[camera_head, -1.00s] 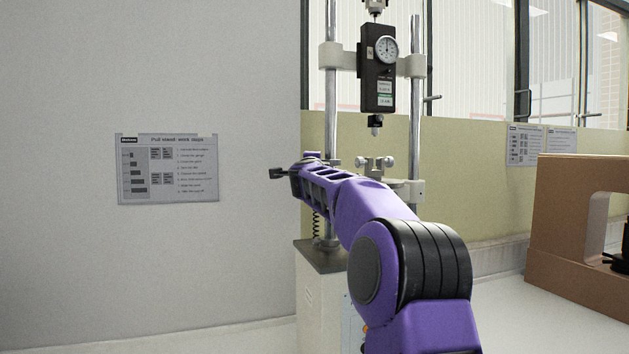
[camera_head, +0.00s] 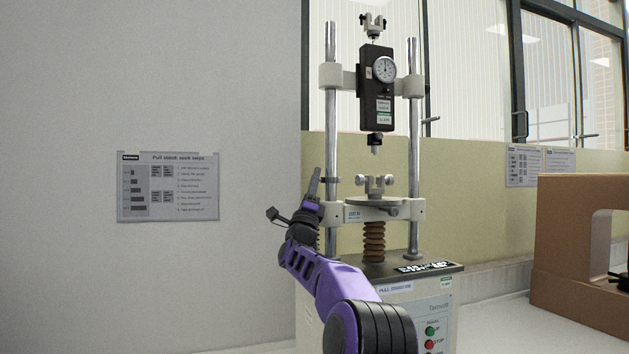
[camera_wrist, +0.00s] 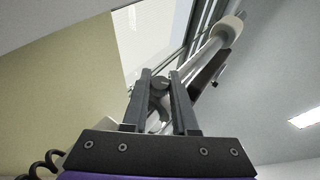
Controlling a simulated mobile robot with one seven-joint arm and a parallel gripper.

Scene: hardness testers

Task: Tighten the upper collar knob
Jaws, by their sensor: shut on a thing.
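The pull stand has two upright steel columns, and a small dark collar (camera_head: 331,181) sits on its left column (camera_head: 331,140), above the lower bracket. My gripper (camera_head: 315,178) is beside that column at the collar's height, with its fingers pointing up. In the wrist view my gripper (camera_wrist: 160,82) has its two dark fingers on either side of a small dark round knob (camera_wrist: 161,83), near the fingertips. The fingers are shut on this knob. A curved grey part shows below it between the fingers. The head view hides the knob behind the fingers.
A black force gauge (camera_head: 377,88) with a round dial hangs between the columns. Below it are a clamp (camera_head: 375,184), a round plate and a brown bellows (camera_head: 374,240). A wall sheet (camera_head: 168,187) is at left, a brown machine (camera_head: 580,250) at right.

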